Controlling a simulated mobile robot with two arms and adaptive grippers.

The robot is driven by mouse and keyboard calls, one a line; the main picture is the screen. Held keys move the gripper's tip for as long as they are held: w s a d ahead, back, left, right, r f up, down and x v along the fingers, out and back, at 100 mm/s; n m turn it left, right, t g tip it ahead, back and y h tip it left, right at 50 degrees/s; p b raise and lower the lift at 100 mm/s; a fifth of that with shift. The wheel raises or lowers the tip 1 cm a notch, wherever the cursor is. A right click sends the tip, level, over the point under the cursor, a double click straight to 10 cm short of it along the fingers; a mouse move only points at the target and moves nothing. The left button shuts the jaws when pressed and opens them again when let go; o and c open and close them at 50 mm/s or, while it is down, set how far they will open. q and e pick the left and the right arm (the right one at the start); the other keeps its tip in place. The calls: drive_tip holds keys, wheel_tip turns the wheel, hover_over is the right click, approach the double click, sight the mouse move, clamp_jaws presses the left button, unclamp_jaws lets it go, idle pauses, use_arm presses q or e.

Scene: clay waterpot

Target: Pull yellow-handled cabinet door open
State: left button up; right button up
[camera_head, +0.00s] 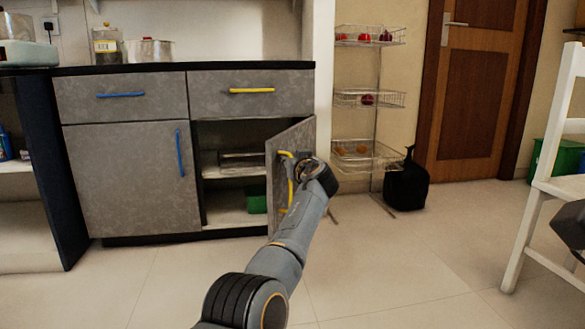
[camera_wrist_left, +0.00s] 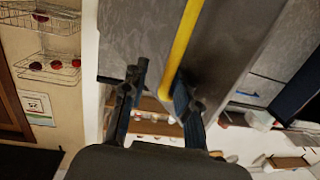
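The grey cabinet door (camera_head: 272,173) stands well open, swung out to the right on its hinge side, and the compartment behind it shows. Its yellow handle (camera_head: 291,182) is a vertical bar on the door's face. My left gripper (camera_head: 291,158) is at the upper part of the handle, partly hidden by my own wrist. In the left wrist view, the two dark fingers of the left gripper (camera_wrist_left: 160,92) are spread apart. The yellow handle (camera_wrist_left: 183,45) passes between them, nearer the right finger; I cannot tell whether it touches.
Inside the cabinet are a shelf (camera_head: 211,172) and a green box (camera_head: 257,198). A wire basket rack (camera_head: 368,155) and a black bag (camera_head: 407,186) stand to the right of the door. A white chair (camera_head: 540,190) is at far right. The floor between is clear.

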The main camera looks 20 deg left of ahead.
use_arm(q)
drive_tip(key=shift+t, duration=0.4)
wheel_tip(320, 180, up, 5)
drive_tip(key=shift+s+d+r, duration=0.1)
drive_tip(key=s+d+f+p, duration=0.1)
drive_tip(key=d+f, duration=0.1)
drive_tip(key=d, duration=0.5)
drive_tip(key=s+d+f+p, duration=0.1)
drive_tip(key=s+d+f, duration=0.1)
drive_tip(key=d, duration=0.6)
drive_tip(key=shift+s+d+g+p, duration=0.25)
drive_tip(key=shift+s+g+p, duration=0.05)
drive_tip(key=shift+g+p, duration=0.1)
idle(0.4)
